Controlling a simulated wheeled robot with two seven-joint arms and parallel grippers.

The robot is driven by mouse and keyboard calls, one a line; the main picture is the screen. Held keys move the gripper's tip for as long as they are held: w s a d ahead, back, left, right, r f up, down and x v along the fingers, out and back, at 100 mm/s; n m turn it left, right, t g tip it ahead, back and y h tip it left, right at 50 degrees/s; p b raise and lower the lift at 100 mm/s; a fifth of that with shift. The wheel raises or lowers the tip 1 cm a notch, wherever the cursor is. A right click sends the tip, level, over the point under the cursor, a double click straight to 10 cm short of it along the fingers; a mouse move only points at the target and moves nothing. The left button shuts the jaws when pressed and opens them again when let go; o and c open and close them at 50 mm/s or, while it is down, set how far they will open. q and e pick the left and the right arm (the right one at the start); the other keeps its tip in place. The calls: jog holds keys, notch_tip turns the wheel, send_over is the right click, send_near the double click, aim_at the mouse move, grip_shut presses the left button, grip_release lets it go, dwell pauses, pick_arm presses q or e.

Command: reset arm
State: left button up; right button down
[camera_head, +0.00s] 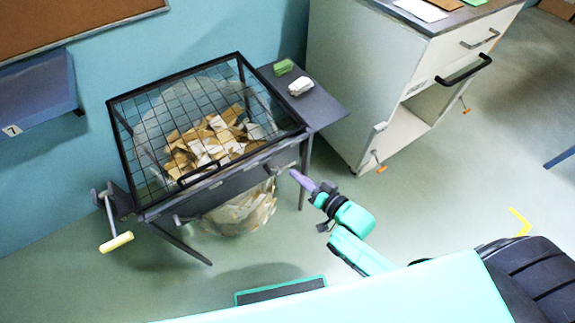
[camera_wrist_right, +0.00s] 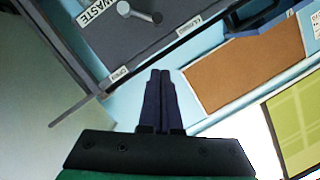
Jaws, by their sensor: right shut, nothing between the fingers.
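My right gripper (camera_head: 301,180) is in front of the black mesh-topped waste bin, near the right end of its front panel. Its two dark fingers are together and hold nothing. In the right wrist view the closed fingers (camera_wrist_right: 160,78) point up at the middle. Whether the tips touch the bin cannot be told from the head view. My left gripper is in neither view.
The bin (camera_head: 150,203) has a mesh lid (camera_head: 180,110) over brown and white scraps and a yellow-handled crank (camera_head: 116,242) at left. A side shelf (camera_head: 322,108) holds green and white blocks. A white cabinet (camera_head: 345,70) stands right. Floor ahead is clear.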

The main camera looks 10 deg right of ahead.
jog(key=shift+s+d, duration=0.4)
jog(key=s+d+f+n+g+h, duration=0.1)
jog(key=s+d+f+g+h, duration=0.35)
jog(key=f, duration=0.75)
jog(key=s+d+f+n+g+h, duration=0.1)
jog(key=s+d+f+g+h, duration=0.1)
jog(key=s+d+f, duration=0.8)
jog(key=s+f+n+g, duration=0.1)
jog(key=s+f+g, duration=0.2)
jog(key=s+f, duration=0.3)
jog(key=s+f+n+g+h, duration=0.1)
jog(key=s+f+g, duration=0.2)
jog(key=s, duration=0.8)
notch_tip(320, 180, down, 3)
jog(key=shift+a+r, duration=0.1)
jog(key=shift+a, duration=0.1)
